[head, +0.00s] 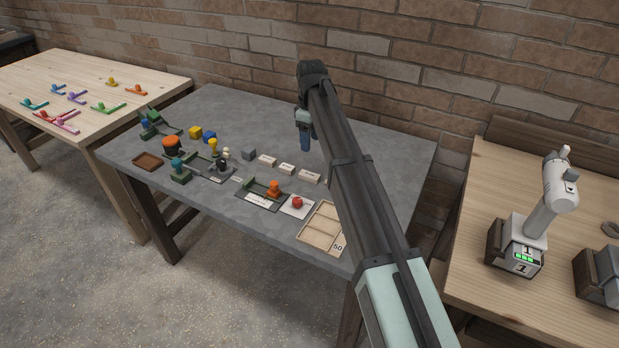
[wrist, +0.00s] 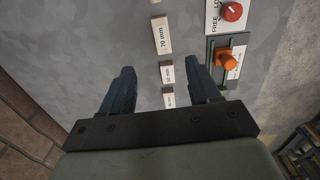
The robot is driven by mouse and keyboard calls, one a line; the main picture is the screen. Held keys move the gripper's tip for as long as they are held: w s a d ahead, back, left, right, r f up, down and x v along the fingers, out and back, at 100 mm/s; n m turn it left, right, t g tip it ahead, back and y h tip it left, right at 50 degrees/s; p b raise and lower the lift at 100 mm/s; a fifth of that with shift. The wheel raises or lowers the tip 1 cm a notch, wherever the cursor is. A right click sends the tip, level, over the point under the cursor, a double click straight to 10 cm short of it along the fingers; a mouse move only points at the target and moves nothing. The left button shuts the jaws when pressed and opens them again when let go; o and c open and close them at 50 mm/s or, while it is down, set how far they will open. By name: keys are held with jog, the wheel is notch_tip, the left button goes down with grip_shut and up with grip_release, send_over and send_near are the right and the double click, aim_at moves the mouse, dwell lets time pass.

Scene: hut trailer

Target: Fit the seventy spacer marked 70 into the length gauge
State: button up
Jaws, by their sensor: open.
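The spacer marked 70 mm (wrist: 162,38) is a pale block lying at the top middle of the wrist view; in the head view it appears to be the rightmost of three pale blocks (head: 309,177). My gripper (head: 305,143) is above the grey table, pointing down, open and empty. In the wrist view its fingers (wrist: 161,70) stand apart, with the 50 mm spacer (wrist: 167,74) and a smaller spacer (wrist: 168,98) seen between them. The 70 mm spacer lies beyond the fingertips. The likely length gauge (head: 250,195), a dark fixture with an orange part (wrist: 229,58), lies in front of the blocks.
A red knob (head: 297,202) on a white card is right of the gauge. A wooden compartment tray (head: 308,237) marked 50 is at the table's front right. A grey cube (head: 249,154) and several coloured fixtures fill the left. The back of the table is clear.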

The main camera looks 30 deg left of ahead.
aim_at(310, 174)
notch_tip(310, 174, down, 13)
jog(key=shift+s+a+f, duration=0.1)
jog(key=shift+s+f, duration=0.05)
dwell(0.6)
jog(key=shift+c, duration=0.3)
jog(key=c, duration=1.1)
